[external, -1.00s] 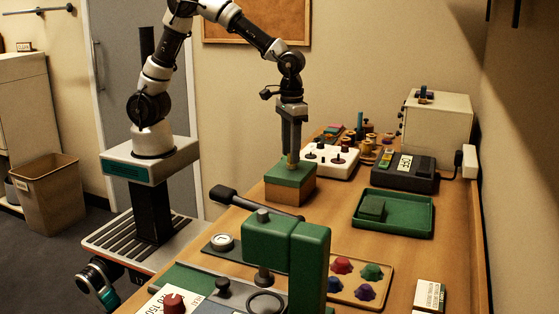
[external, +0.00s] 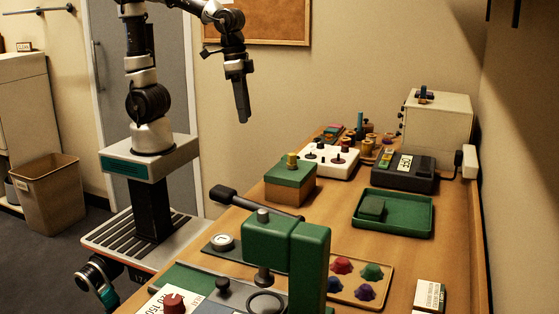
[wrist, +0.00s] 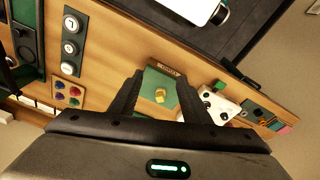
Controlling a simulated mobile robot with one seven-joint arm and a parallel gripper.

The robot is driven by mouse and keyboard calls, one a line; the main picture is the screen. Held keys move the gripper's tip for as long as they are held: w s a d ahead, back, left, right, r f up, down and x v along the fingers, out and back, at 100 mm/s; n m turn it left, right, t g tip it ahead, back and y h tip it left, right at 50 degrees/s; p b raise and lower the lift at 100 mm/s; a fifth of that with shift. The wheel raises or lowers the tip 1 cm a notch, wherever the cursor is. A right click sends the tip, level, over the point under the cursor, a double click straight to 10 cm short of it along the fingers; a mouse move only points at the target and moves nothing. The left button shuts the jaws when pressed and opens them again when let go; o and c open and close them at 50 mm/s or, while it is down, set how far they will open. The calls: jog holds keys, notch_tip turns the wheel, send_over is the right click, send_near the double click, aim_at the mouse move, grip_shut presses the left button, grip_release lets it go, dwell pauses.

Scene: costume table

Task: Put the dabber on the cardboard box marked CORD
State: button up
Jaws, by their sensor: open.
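A small yellow piece, apparently the dabber (external: 292,160), stands on the green top of a cardboard box (external: 284,193). In the wrist view, the dabber (wrist: 160,95) sits around the middle of the green top of the box (wrist: 153,81). A small label shows at the box's edge there, too small to read surely. My gripper (external: 242,118) is open and empty, raised in the air to the left of the box and well clear of it. In the wrist view, the box shows between its fingers (wrist: 160,82).
A white panel with knobs (external: 328,161) stands just behind the box. A green tray (external: 415,229) lies to the right. A green press (external: 285,247) and a tray of coloured knobs (external: 375,294) are in front. Spools and a dark device (external: 405,178) stand farther back.

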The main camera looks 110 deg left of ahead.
jog(key=s+d+r+m+t+p, duration=0.2)
jog(key=s+r+m+t+p, duration=0.1)
jog(key=s+r+p, duration=0.3)
notch_tip(320, 180, up, 4)
jog(key=shift+s+d+f+m+t, duration=0.3)
jog(key=shift+s+m+t, duration=0.1)
jog(key=shift+s, duration=0.8)
